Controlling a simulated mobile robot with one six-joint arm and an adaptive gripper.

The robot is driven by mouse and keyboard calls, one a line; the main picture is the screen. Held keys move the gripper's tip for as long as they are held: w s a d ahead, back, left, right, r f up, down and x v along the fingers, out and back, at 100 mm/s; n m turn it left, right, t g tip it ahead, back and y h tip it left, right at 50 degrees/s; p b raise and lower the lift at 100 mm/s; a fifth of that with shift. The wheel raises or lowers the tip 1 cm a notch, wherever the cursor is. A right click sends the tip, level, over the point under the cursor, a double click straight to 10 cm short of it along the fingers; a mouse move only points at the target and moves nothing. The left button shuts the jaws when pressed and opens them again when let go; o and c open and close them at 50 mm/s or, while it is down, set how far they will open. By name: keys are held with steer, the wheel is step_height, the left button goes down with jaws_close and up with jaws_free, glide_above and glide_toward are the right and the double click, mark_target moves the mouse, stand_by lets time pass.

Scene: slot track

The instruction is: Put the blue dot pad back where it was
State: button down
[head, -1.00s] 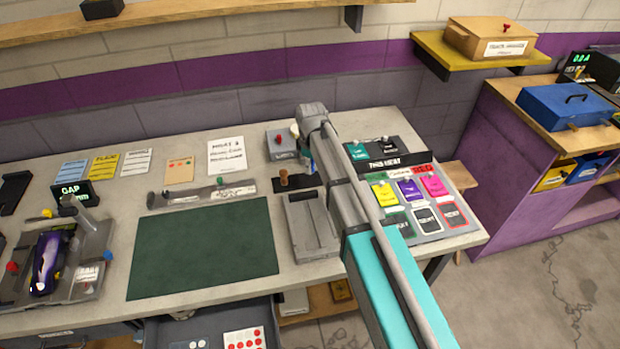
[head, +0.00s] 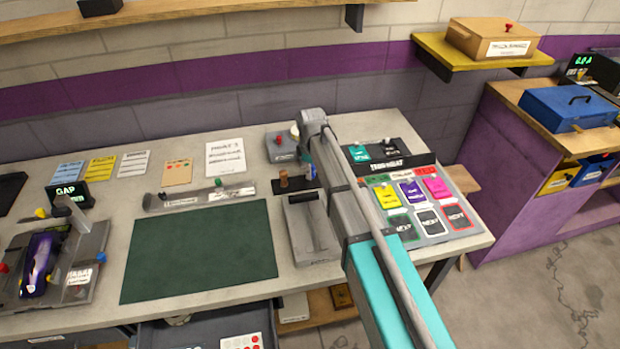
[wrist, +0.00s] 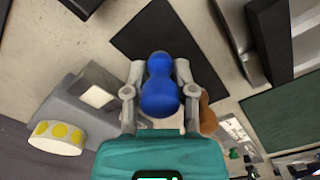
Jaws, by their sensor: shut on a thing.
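My gripper (wrist: 160,85) is shut on the blue dot pad (wrist: 160,97), a rounded blue piece with a narrow waist, in the wrist view. It is over a black mat (wrist: 165,45) on the bench; I cannot tell whether the pad touches the mat. In the head view my arm hides most of the gripper and the pad. The black mat shows there (head: 290,187) with a brown knobbed piece (head: 283,178) standing on it. That brown piece shows beside the right finger in the wrist view (wrist: 207,115).
A white round piece with yellow dots (wrist: 57,138) is by a grey block at left in the wrist view. A green mat (head: 198,250) lies to the left. A card board (head: 425,210) stands right of my arm.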

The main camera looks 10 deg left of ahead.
steer(key=shift+f+b, duration=0.5)
steer(key=shift+f, duration=0.35)
steer(key=shift+f, duration=0.15)
steer(key=shift+c, duration=2.2)
jaws_free()
steer(key=shift+r, duration=0.2)
step_height(320, 180, up, 12)
steer(key=p, duration=1.2)
